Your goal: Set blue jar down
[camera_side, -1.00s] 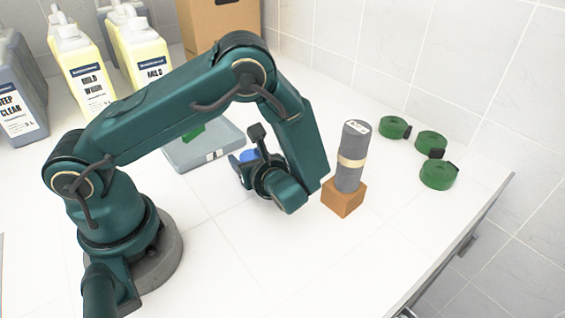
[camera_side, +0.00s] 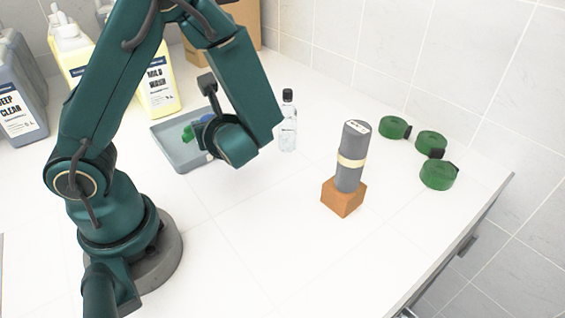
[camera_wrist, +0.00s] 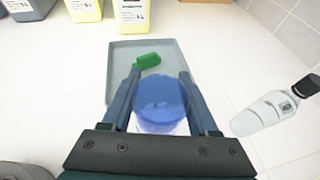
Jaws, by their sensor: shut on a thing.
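In the wrist view, the blue jar (camera_wrist: 160,103) is between the two fingers of my gripper (camera_wrist: 162,80), with its blue top facing the camera. My gripper is shut on it. In the side view, only a bit of blue (camera_side: 208,118) shows behind my gripper (camera_side: 207,122), beside the grey tray. The jar appears raised near the tray's right side. I cannot tell how high it is, as my wrist hides most of it.
A grey tray (camera_side: 168,134) holds a green item (camera_side: 188,132). A clear bottle with a black cap (camera_side: 288,128) stands to the right. A grey cylinder (camera_side: 353,145) stands on an orange-brown block (camera_side: 343,198). Green rolled straps (camera_side: 438,174) lie near the right edge. The front middle is clear.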

